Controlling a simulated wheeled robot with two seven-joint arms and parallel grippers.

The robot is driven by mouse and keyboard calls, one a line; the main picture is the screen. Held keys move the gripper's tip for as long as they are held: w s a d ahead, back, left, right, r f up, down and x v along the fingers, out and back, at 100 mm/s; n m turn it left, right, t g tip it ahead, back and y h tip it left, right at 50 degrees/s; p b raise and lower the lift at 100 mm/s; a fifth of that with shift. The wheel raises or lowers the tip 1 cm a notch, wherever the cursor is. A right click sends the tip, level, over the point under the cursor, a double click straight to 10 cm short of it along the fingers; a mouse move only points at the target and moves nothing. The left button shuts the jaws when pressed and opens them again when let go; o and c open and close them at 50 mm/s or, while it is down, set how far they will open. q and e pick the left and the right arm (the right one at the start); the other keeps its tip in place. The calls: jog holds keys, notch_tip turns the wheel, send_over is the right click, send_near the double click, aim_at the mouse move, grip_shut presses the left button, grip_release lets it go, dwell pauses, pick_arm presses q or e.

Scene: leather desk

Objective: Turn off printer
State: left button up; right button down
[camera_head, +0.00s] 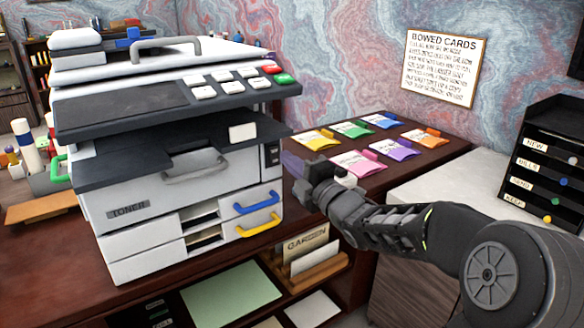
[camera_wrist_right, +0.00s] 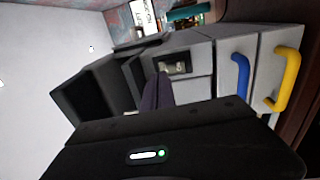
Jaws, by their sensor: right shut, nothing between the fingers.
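The printer (camera_head: 150,215) stands on the dark wooden desk, white and dark grey, with a panel of white, red and green buttons on top. A small dark switch panel (camera_head: 271,153) is on its right front edge. In the right wrist view this switch panel (camera_wrist_right: 174,64) shows as a dark recess with a light part. My right gripper (camera_head: 291,165) is shut and empty, just right of the printer's switch panel. In the wrist view its purple-grey fingers (camera_wrist_right: 157,92) point towards the panel. I cannot tell whether they touch it. My left gripper is not in view.
The printer's blue handle (camera_head: 257,203) and yellow handle (camera_head: 257,226) stick out below the switch panel. Coloured cards (camera_head: 358,163) lie on the desk behind my right gripper. A black labelled organizer (camera_head: 545,160) stands at the far right. Bottles and jars (camera_head: 25,145) stand at the left.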

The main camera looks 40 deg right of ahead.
jog(key=s+r, duration=0.1)
jog(key=s, duration=0.9)
jog(key=shift+s, duration=0.2)
jog(key=shift+a+r, duration=0.1)
jog(key=w+f+m+g+h+p, duration=0.2)
jog(key=w+f+m+g, duration=0.2)
jog(key=f+m, duration=0.9)
jog(key=a+f+m+g+y+p, duration=0.1)
jog(key=a+f+m+g, duration=0.2)
jog(key=a+f, duration=0.45)
jog(key=a+f+m+g+y+p, duration=0.2)
jog(key=a+f, duration=0.2)
jog(key=f, duration=0.6)
jog(key=s+a+f+m+g+y+p, duration=0.25)
jog(key=s+a+f+g, duration=0.35)
jog(key=s+a+f, duration=0.6)
jog(key=s+a+f+g+y+p, duration=0.1)
jog(key=s+a+f+g+p, duration=0.2)
jog(key=s+a, duration=0.8)
jog(key=shift+s+a+f+n+g, duration=0.25)
jog(key=shift+s+f+n+g, duration=0.2)
jog(key=shift+s, duration=0.2)
